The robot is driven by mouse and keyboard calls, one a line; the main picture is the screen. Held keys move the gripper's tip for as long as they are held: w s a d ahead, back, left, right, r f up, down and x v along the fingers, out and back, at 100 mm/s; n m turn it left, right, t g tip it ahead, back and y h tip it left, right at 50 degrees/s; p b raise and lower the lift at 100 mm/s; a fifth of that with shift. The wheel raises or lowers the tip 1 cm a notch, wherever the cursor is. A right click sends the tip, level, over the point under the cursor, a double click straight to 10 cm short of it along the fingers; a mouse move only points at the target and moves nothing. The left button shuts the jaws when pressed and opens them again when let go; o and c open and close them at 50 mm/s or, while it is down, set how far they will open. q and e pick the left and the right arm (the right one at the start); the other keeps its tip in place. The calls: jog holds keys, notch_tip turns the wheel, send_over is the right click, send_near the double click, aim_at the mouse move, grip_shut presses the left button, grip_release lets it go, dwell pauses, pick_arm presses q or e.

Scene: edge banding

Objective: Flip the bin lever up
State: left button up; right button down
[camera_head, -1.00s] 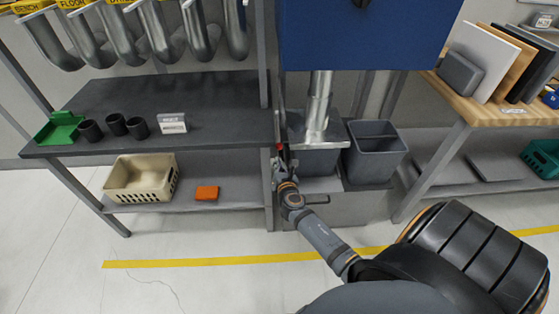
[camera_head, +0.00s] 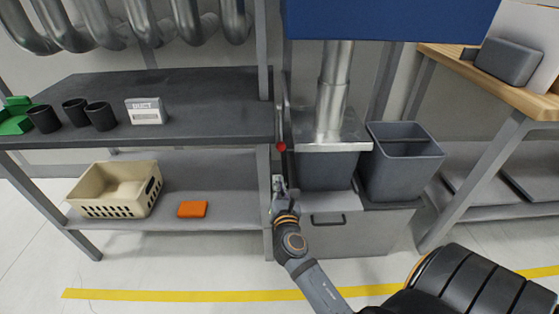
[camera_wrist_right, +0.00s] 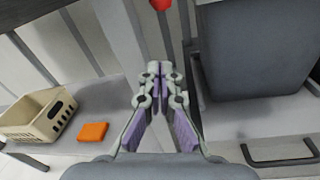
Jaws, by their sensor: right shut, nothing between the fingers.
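The bin lever's red knob (camera_head: 281,147) shows beside the shelf post, left of the metal duct hood. A thin bar runs up from it in the head view, so the knob is at its lower end there. The knob also shows at the top edge of the right wrist view (camera_wrist_right: 160,4). My right gripper (camera_head: 278,181) is shut and empty, below the knob and apart from it. Its closed fingertips show in the right wrist view (camera_wrist_right: 160,69). A grey bin (camera_head: 326,172) stands under the hood. My left gripper is not in view.
A second grey bin (camera_head: 404,172) stands to the right, above a grey cabinet (camera_head: 355,235) with a handle. The shelf post (camera_head: 264,180) is close to the left of my gripper. A beige basket (camera_head: 115,190) and an orange block (camera_head: 192,209) are on the lower shelf.

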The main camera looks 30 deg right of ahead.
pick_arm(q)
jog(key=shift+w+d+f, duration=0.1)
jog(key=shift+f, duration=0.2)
pick_arm(e)
jog(key=w+d+r, duration=0.3)
jog(key=w+d, duration=0.1)
jog(key=w, duration=0.3)
jog(key=shift+w+d+r, duration=0.2)
jog(key=shift+d, duration=0.2)
